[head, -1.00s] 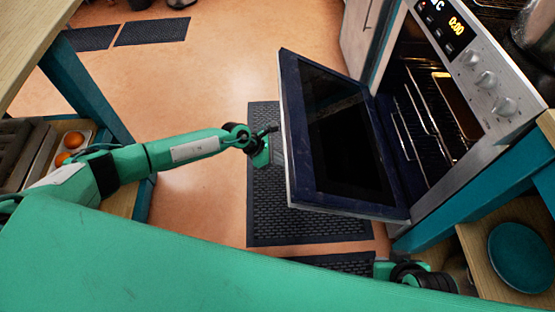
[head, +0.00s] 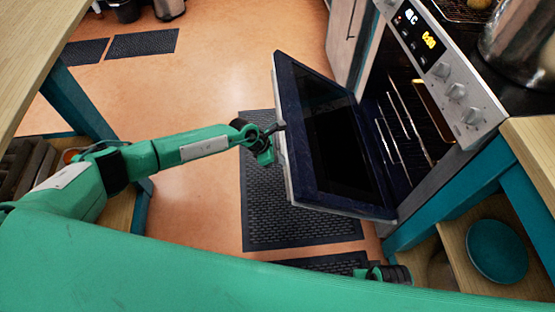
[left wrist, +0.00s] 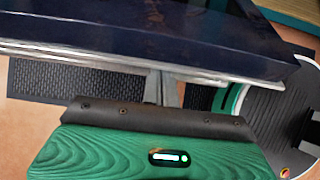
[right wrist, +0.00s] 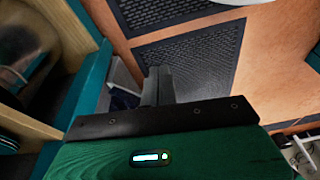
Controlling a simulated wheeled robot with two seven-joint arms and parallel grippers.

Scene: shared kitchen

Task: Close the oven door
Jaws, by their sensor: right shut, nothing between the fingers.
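The oven door (head: 335,140) is partly open, tilted out from the oven (head: 410,110), with its dark window and inner side facing up. The oven cavity and racks show behind it. My left gripper (head: 278,127) is at the door's outer side, by its left edge in the head view. In the left wrist view its fingers (left wrist: 162,90) are together and reach up to the door's pale edge (left wrist: 120,58); whether they touch is unclear. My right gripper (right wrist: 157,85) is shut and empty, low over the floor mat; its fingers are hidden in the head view.
A wooden-topped counter (head: 40,60) with teal legs stands at the left. At the right, a shelf holds a teal plate (head: 497,251) beneath the counter. A metal pot (head: 518,40) stands on the stove. Floor with dark mats (head: 300,225) lies between.

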